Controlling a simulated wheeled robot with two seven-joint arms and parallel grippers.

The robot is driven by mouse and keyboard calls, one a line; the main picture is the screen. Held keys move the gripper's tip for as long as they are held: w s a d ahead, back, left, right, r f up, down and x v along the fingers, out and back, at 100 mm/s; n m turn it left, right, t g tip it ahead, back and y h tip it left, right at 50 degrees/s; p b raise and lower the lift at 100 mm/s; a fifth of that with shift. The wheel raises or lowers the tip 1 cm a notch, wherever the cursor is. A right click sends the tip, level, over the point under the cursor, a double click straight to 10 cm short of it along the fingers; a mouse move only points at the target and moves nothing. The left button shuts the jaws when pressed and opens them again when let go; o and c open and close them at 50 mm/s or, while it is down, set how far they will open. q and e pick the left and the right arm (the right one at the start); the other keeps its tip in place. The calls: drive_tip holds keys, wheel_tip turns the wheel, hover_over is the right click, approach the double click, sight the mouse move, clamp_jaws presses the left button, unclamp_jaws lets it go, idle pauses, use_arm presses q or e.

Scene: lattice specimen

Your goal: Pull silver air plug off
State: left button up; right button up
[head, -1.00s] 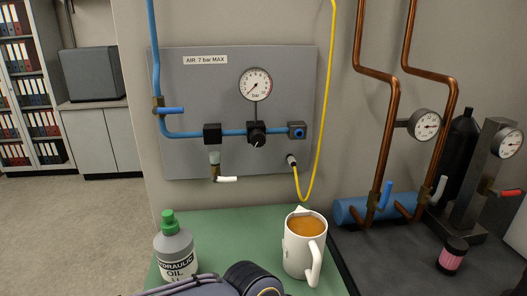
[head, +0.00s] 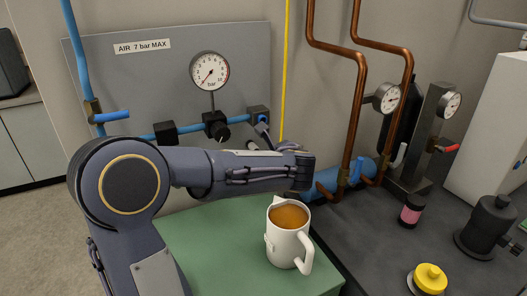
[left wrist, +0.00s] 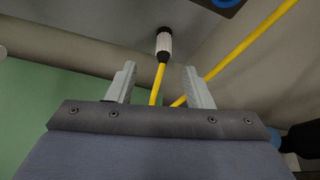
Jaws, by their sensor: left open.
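The silver air plug (left wrist: 164,42) shows in the left wrist view, at the top of the yellow hose (left wrist: 158,78), with a dark fitting above it. My left gripper (left wrist: 157,72) is open and empty. Its two fingers lie to either side of the hose, below the plug in the picture, and do not touch the plug. The yellow hose (head: 285,80) hangs down at the panel's right edge. My right gripper is not in view.
The grey air panel (head: 135,75) holds a gauge (head: 209,72) and blue pipe. A filled white mug (head: 287,248) stands on the green bench top (head: 215,245) below my arm. Copper pipes (head: 352,110) and a blue cylinder (head: 325,182) are to the right.

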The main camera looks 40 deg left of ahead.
sight(256, 149)
use_arm(q)
drive_tip(key=x, duration=0.2)
drive_tip(key=p+x, duration=0.1)
drive_tip(key=x, duration=0.4)
drive_tip(key=shift+w+a+r, duration=0.1)
drive_tip(key=shift+w+a, duration=0.2)
drive_tip(key=shift+w, duration=0.15)
clamp_jaws()
